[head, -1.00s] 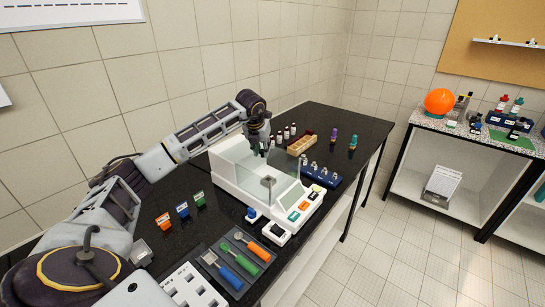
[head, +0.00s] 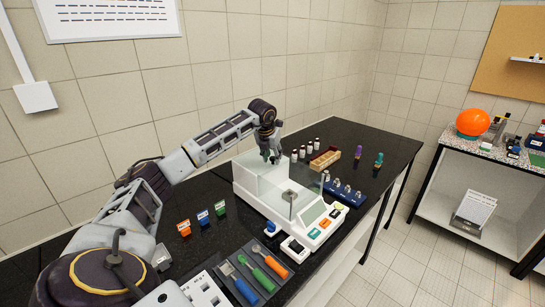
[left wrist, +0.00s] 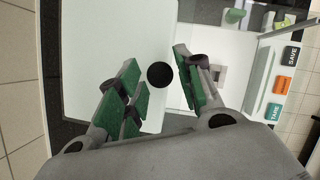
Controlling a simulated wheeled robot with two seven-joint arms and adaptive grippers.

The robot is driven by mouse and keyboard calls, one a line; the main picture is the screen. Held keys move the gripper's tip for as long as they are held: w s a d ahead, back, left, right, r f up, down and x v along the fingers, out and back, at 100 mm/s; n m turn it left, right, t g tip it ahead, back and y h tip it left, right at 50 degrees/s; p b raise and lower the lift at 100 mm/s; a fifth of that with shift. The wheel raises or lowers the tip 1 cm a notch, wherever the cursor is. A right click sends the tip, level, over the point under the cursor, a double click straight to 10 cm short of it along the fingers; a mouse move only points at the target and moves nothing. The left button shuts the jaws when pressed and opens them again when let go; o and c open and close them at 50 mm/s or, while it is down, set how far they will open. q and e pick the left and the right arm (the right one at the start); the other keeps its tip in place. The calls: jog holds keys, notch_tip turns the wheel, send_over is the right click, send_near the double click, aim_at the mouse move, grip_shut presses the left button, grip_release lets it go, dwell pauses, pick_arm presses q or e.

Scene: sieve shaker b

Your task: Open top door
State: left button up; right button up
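A white balance (head: 265,203) with clear glass walls stands on the black bench. Its pale top door (left wrist: 95,60) fills much of the left wrist view, with a round black knob (left wrist: 160,75) on it. My left gripper (head: 271,157) is over the top of the balance, pointing down. In the left wrist view, its green-padded fingers (left wrist: 160,92) are spread apart, one on each side of the knob, with visible gaps. Whether the fingertips are level with the knob I cannot tell. The top door appears closed. My right gripper is not in view.
Vials (head: 309,148), a wooden rack (head: 324,159) and a blue weight holder (head: 345,194) stand behind and right of the balance. Coloured-handled tools (head: 262,267) lie in front. Small coloured boxes (head: 203,217) stand to the left. Tiled wall rises behind.

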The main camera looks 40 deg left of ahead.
pick_arm(q)
jog(key=shift+o, duration=0.6)
jog(key=v, duration=1.2)
dwell(0.5)
